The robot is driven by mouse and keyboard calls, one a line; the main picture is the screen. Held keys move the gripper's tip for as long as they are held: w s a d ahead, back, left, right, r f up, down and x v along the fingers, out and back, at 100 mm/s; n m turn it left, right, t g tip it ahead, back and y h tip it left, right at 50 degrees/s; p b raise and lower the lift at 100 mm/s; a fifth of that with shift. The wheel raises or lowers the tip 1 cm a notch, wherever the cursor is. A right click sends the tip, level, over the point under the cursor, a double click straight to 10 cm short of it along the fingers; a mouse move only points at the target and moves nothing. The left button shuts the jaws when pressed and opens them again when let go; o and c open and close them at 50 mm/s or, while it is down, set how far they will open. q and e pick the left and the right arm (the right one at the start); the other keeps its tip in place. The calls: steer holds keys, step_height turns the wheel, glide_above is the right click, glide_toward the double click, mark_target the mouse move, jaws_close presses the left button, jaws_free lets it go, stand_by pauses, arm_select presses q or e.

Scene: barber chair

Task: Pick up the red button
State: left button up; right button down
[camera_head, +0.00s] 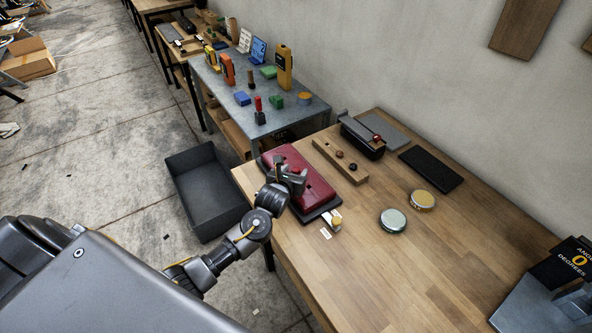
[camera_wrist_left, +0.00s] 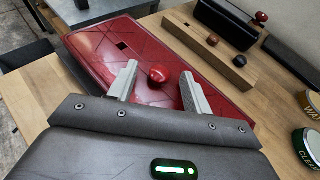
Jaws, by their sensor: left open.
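The red button (camera_wrist_left: 158,74) is a small round glossy knob on a dark red panel (camera_wrist_left: 105,50) with a crease pattern. In the wrist view it sits between the two grey fingers of my left gripper (camera_wrist_left: 160,85), which is open, with a gap on both sides. In the head view my left gripper (camera_head: 288,178) is over the red panel (camera_head: 315,186), which lies on a dark base near the left edge of the wooden table. The gripper covers much of the panel there, and the button is hard to make out. My right gripper is not in view.
A wooden bar (camera_head: 340,160) with dark knobs lies beside the panel on the table (camera_head: 350,270). Behind it stands a black box (camera_head: 362,138) with a red knob (camera_head: 377,138). Two round tins (camera_head: 393,220) are to the right. A dark bin (camera_head: 208,190) stands on the floor.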

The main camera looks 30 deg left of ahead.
arm_select(q)
steer(key=shift+c, duration=0.3)
steer(key=c, duration=1)
steer(key=shift+r, duration=0.4)
step_height(320, 180, up, 2)
steer(key=shift+r+b, duration=0.2)
steer(key=shift+b, duration=0.5)
steer(key=s+a+r, duration=0.2)
steer(key=a+r, duration=0.1)
steer(key=s+a+r+b, duration=0.1)
steer(key=s+a+r, duration=0.2)
steer(key=a, duration=0.1)
steer(key=s+a+r, duration=0.3)
steer(key=a, duration=0.1)
steer(key=shift+s+r, duration=0.25)
steer(key=shift+r, duration=0.15)
